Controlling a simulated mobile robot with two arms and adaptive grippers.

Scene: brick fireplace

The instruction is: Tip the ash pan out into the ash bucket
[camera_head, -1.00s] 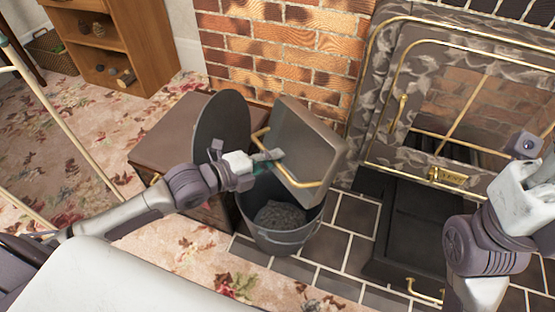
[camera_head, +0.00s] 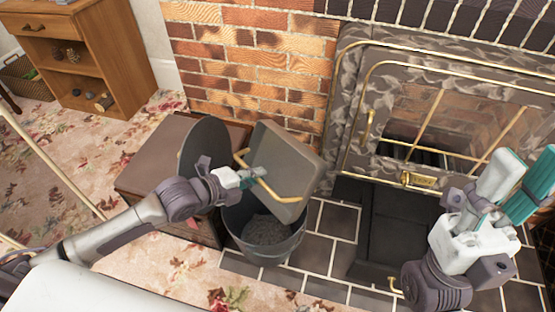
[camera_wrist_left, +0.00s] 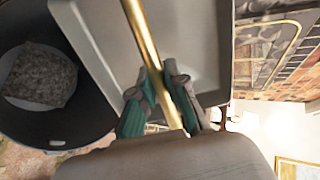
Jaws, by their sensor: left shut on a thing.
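The ash pan (camera_head: 285,160), a grey metal tray with a brass handle (camera_head: 265,191), is steeply tilted above the ash bucket (camera_head: 262,253). My left gripper (camera_head: 247,177) is shut on the brass handle; the left wrist view shows its teal-padded fingers (camera_wrist_left: 160,100) on either side of the bar. The dark bucket stands on the hearth's edge with grey ash (camera_head: 266,230) in it, also seen in the left wrist view (camera_wrist_left: 40,77). I see no ash falling. My right gripper (camera_head: 515,180) is raised at the right, its fingers apart and empty.
A dark round disc (camera_head: 203,145) stands upright beside the pan, by a brown box (camera_head: 150,172). The stove (camera_head: 345,100) and dark hearth tray (camera_head: 385,225) are to the right. A wooden shelf unit (camera_head: 90,60) stands at the back left.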

